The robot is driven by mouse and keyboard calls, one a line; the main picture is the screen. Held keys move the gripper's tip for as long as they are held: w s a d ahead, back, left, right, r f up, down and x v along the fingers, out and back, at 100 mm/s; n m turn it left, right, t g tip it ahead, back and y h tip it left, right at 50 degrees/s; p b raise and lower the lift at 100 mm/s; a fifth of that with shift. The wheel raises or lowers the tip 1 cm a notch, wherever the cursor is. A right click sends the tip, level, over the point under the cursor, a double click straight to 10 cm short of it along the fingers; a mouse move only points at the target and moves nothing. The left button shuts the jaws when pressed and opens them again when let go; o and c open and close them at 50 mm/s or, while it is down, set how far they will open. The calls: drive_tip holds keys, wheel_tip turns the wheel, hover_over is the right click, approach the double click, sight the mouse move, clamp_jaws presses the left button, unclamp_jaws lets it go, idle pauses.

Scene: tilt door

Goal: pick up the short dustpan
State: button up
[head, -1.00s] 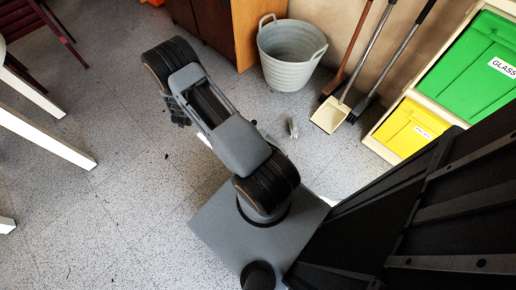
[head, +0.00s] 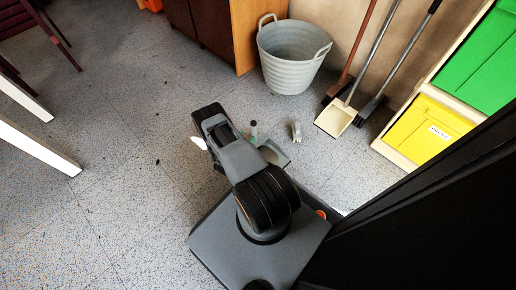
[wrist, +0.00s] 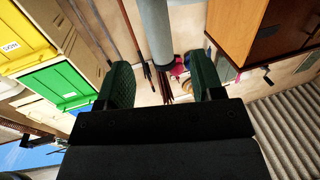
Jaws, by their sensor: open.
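A grey pan-like shape (head: 273,153), which looks like the short dustpan, lies on the floor just right of my arm in the head view. My arm hides part of it. In the wrist view a light grey rounded bar (wrist: 155,30) comes down from the top edge between my fingers; it looks like a handle, but I cannot tell for sure whose. My gripper (wrist: 162,82) is open, with a dark green finger on each side of that bar and gaps between. In the head view my gripper is mostly hidden by my arm.
A grey bucket (head: 290,60) stands by the brown cabinet (head: 245,30). A long-handled cream dustpan (head: 335,118) and brooms lean on the wall. A small pale object (head: 296,132) lies on the floor. Green and yellow bins (head: 425,130) stand right.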

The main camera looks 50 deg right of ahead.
drive_tip(key=w+d+b, duration=0.1)
drive_tip(key=d+b, duration=0.2)
drive_tip(key=d, duration=0.5)
drive_tip(key=shift+d, duration=0.25)
drive_tip(key=shift+w+r, duration=0.1)
drive_tip(key=shift+c, duration=0.4)
clamp_jaws()
